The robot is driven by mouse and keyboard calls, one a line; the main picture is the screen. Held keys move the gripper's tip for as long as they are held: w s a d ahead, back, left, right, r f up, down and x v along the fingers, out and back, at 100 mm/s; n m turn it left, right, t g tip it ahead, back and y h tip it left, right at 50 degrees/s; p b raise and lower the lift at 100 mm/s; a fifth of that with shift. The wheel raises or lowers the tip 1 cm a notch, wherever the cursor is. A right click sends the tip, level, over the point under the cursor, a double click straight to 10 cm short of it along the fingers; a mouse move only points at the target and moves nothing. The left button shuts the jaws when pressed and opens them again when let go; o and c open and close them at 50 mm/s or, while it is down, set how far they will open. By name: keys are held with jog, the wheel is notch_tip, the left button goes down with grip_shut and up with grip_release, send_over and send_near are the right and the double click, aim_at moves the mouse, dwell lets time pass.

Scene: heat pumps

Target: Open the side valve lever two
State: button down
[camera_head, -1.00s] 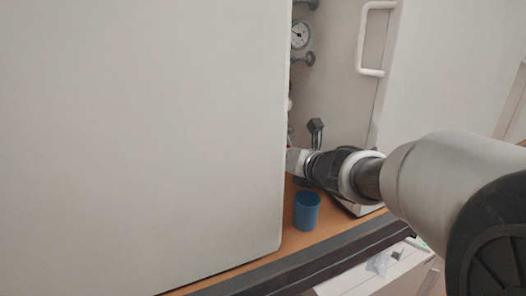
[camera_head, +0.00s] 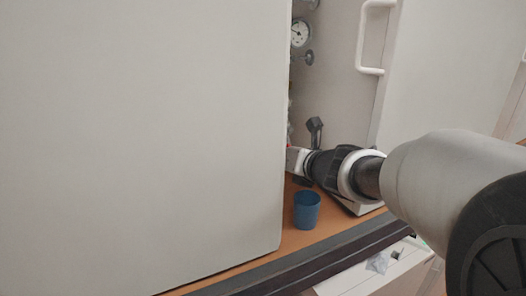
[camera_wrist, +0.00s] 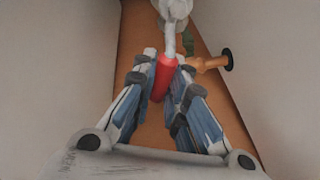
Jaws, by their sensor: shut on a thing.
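In the wrist view, a red lever handle (camera_wrist: 162,80) with a pale metal stem (camera_wrist: 171,42) lies between the two fingers of my gripper (camera_wrist: 163,72). The fingers are shut on the red handle. The stem runs up to a whitish valve body (camera_wrist: 172,8) at the top edge. In the head view, my gripper reaches in behind the large pale panel (camera_head: 140,140). Its fingertips and the lever are mostly hidden there. I cannot tell from the picture which numbered lever this is.
An orange-brown pipe fitting with a dark round end (camera_wrist: 227,59) stands right of the fingers. A blue cup (camera_head: 307,211) stands on the wooden shelf below my wrist. A pressure gauge (camera_head: 299,34) and a white door handle (camera_head: 371,40) are above. Pale walls flank the gripper.

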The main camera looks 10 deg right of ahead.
jog(key=b, duration=0.1)
jog(key=n+b, duration=0.1)
jog(key=shift+w+d+f+b, duration=0.15)
jog(key=shift+d+f+b, duration=0.15)
jog(key=shift+f, duration=0.1)
jog(key=d+n+h+b, duration=0.1)
jog(key=b, duration=0.1)
jog(key=d+n+t+h+b, duration=0.1)
jog(key=b, duration=0.2)
jog(key=shift+w+r, duration=0.1)
jog(key=shift+w, duration=0.15)
jog(key=shift+n, duration=0.3)
jog(key=c, duration=1.6)
grip_release()
